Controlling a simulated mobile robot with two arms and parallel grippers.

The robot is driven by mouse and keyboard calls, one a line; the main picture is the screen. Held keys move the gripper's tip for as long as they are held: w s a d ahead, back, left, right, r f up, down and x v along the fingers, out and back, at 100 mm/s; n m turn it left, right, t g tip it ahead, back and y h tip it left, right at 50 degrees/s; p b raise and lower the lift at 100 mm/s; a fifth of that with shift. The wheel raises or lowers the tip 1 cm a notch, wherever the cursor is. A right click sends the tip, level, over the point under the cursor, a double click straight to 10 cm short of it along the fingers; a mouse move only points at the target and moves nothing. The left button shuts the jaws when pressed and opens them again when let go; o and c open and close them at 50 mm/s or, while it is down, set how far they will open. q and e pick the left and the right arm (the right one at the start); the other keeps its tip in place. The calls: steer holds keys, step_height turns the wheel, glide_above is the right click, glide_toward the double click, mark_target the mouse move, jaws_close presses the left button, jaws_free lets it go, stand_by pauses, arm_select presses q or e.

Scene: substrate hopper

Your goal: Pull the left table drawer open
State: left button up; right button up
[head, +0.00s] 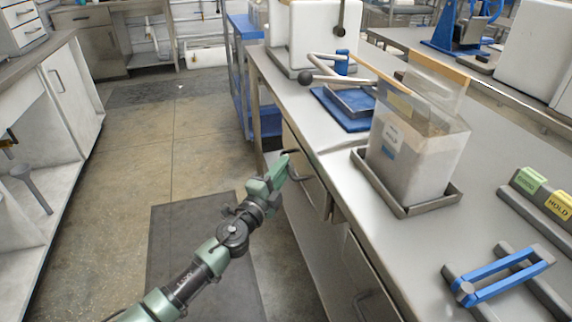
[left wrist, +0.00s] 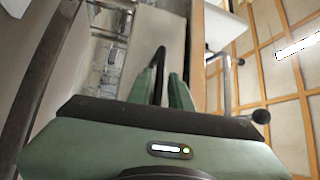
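The left table drawer (head: 308,182) is in the front of the steel bench, with a dark bar handle (head: 297,178). My left gripper (head: 281,169) is at this handle, reaching in from the aisle side. In the left wrist view the dark handle (left wrist: 159,62) runs between the two green fingers (left wrist: 163,88), which are close together on either side of it. The fingers look shut on the handle, and they hide part of it. I cannot tell whether the drawer front stands out from the bench. My right gripper is not in view.
A second drawer handle (head: 362,306) is nearer on the bench front. The aisle floor (head: 150,150) on the left is clear.

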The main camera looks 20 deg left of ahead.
arm_select(q)
steer(key=shift+x, duration=1)
jaws_close()
steer(key=shift+f, duration=0.1)
stand_by(0.6)
